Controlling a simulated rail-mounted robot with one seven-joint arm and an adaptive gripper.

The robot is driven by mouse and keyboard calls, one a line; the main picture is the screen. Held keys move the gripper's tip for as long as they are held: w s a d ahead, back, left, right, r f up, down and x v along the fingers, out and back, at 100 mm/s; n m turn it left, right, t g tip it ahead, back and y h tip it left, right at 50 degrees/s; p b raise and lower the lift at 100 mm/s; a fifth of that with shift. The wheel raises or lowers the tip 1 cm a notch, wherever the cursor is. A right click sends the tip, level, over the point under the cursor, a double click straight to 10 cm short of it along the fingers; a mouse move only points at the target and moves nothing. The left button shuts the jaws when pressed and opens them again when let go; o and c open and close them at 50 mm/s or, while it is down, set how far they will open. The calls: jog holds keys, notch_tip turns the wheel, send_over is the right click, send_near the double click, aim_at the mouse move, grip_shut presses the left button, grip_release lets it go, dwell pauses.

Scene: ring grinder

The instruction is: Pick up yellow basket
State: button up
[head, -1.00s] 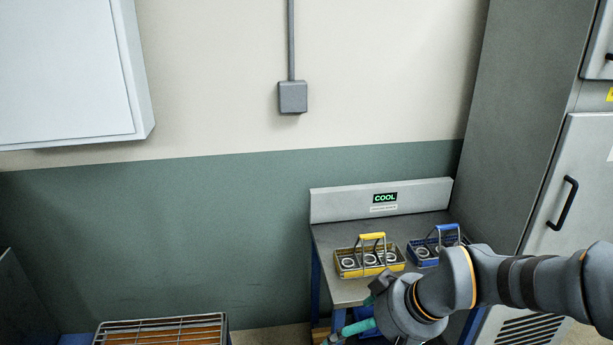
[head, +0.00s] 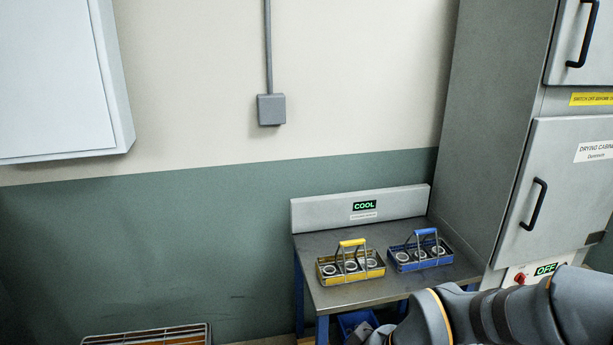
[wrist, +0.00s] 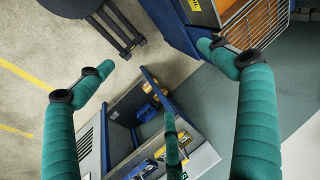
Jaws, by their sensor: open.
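The yellow basket (head: 350,265) stands upright on the grey bench top (head: 325,296) in the head view, with its yellow-gripped handle up and several metal rings inside. My gripper (wrist: 160,65) shows in the wrist view with its teal fingers spread wide and nothing between them. In the head view only my arm shows at the lower right, and the gripper is out of frame. The gripper is apart from the basket.
A blue basket (head: 420,252) with rings stands just right of the yellow one. The bench's raised back panel (head: 310,214) bears a COOL sign. A tall drying cabinet (head: 480,130) stands close on the right. A wire-topped unit (head: 150,337) is at the lower left.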

jog(key=c, duration=0.3)
jog(key=shift+c, duration=1.3)
jog(key=c, duration=0.9)
